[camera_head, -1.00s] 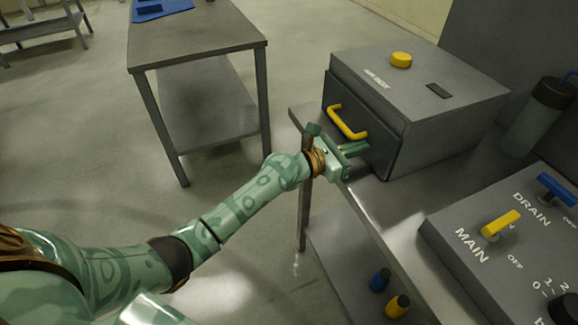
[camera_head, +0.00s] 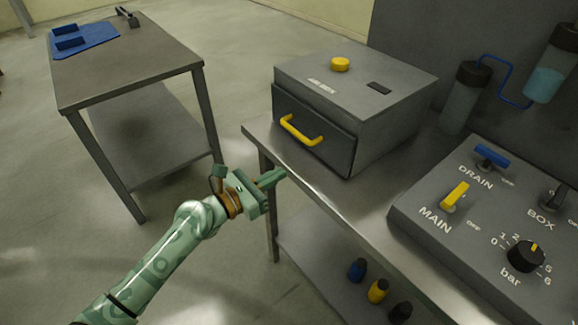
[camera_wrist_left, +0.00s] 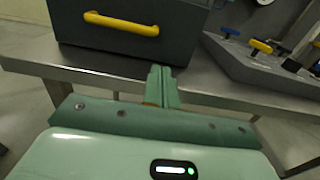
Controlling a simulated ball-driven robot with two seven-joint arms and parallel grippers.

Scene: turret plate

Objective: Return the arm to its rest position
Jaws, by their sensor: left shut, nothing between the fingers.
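My left gripper (camera_head: 272,179) is shut and empty. In the head view it hangs in front of the bench edge, below and apart from the grey box (camera_head: 352,88). The box's front has a yellow handle (camera_head: 301,131), and the front looks closed. In the left wrist view my shut fingers (camera_wrist_left: 162,86) point toward the bench edge, with the yellow handle (camera_wrist_left: 121,23) above and to the left of them. My right gripper is in neither view.
The metal bench (camera_head: 350,205) holds the box and a control panel (camera_head: 450,235) with MAIN, DRAIN and BOX switches. Several small bottles stand on its lower shelf. A side table (camera_head: 140,75) with a blue mat (camera_head: 84,40) stands at left. Open floor lies between.

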